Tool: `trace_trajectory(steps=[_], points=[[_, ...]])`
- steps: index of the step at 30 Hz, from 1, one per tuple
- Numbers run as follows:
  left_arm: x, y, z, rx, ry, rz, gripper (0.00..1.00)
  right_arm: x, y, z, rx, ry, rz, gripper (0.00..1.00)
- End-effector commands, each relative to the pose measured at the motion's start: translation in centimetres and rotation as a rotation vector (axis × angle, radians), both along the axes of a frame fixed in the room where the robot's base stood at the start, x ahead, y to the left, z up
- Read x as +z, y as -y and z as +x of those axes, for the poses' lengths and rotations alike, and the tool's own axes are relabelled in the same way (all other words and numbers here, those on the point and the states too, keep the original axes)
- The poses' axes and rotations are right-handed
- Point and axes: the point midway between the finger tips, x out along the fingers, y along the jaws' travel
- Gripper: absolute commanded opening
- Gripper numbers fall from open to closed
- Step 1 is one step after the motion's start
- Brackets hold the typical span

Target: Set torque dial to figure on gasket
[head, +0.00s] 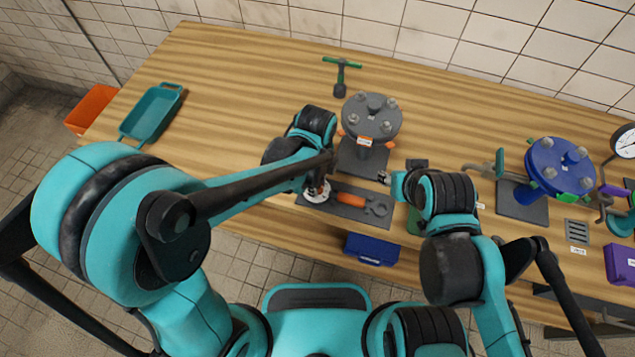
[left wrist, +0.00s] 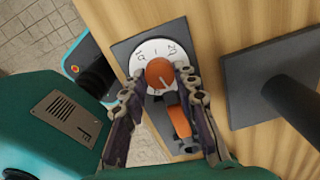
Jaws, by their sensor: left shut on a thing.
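The torque dial is a white disc (left wrist: 149,50) with dark marks round its rim and an orange knob (left wrist: 160,73) in its middle. In the head view the white disc (head: 317,195) shows at the left end of a dark plate on the table. My left gripper (left wrist: 162,79) has a finger on each side of the knob and is shut on it. The knob's pale line points down and to the right in the left wrist view. My right gripper (head: 384,178) is beside the grey flange stand; its fingers are too small to judge. I cannot pick out a gasket or its figure for sure.
An orange-handled tool (head: 351,200) lies beside the dial. A grey bolted flange (head: 372,117) with a small unreadable tag (head: 364,141) stands behind; a blue flange (head: 560,166) is at right. A blue box (head: 372,250) sits at the front edge.

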Motion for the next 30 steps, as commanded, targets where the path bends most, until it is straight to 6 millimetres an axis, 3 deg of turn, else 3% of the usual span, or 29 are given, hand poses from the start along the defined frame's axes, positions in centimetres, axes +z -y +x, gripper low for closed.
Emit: trace_trajectory(steps=[18,19,21,30], points=[[0.01,-0.01,0.00,-0.044,0.000,0.000,0.00,0.00,0.00,0.00,0.000,0.000,0.000,0.40],[0.01,-0.01,0.00,-0.044,0.000,0.000,0.32,-0.01,0.00,0.00,0.000,0.000,0.000,0.40],[0.01,0.00,0.01,-0.044,0.000,0.000,0.50,-0.01,0.00,0.00,0.000,0.000,0.000,0.40],[0.06,-0.01,0.00,-0.044,0.000,0.000,0.50,-0.01,0.00,0.01,0.000,0.000,0.000,0.40]])
